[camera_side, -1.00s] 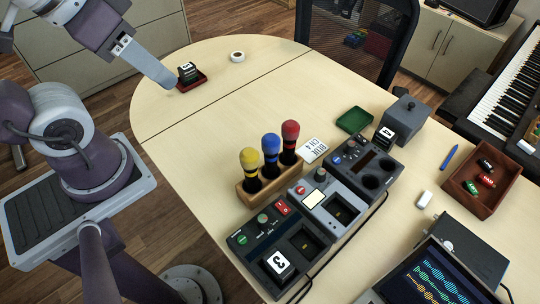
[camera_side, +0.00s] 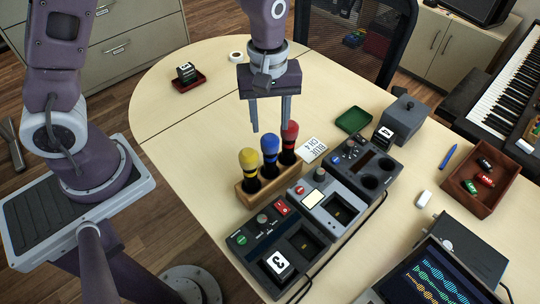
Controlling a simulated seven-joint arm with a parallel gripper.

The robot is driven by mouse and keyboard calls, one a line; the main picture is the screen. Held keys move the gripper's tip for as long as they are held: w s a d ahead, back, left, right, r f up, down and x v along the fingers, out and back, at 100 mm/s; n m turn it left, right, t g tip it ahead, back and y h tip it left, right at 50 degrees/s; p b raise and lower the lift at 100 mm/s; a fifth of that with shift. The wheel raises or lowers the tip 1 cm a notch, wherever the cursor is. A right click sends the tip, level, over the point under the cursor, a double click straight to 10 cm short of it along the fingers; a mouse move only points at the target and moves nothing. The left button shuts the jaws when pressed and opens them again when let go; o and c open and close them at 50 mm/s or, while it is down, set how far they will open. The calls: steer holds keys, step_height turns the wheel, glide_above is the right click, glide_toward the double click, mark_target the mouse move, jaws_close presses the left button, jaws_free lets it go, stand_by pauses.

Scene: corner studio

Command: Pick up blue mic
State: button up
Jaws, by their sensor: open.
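The blue mic (camera_side: 270,146) stands upright in the middle of a wooden holder (camera_side: 252,200). The yellow mic (camera_side: 249,160) stands to its left and the red mic (camera_side: 291,132) to its right. My gripper (camera_side: 271,125) points down with its two fingers apart and nothing between them. In the picture its fingertips appear just above the mics, near the blue and red heads.
Dark charger units (camera_side: 252,240) and a light grey one (camera_side: 322,214) stand right of the holder. A lettered card (camera_side: 312,150), a green tray (camera_side: 354,120) and a grey box (camera_side: 403,118) lie behind. A red tray (camera_side: 190,84) sits far left. The left table area is clear.

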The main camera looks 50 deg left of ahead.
mark_target(270, 139)
step_height(270, 139, down, 8)
steer(key=shift+s+d+f, duration=0.15)
jaws_close()
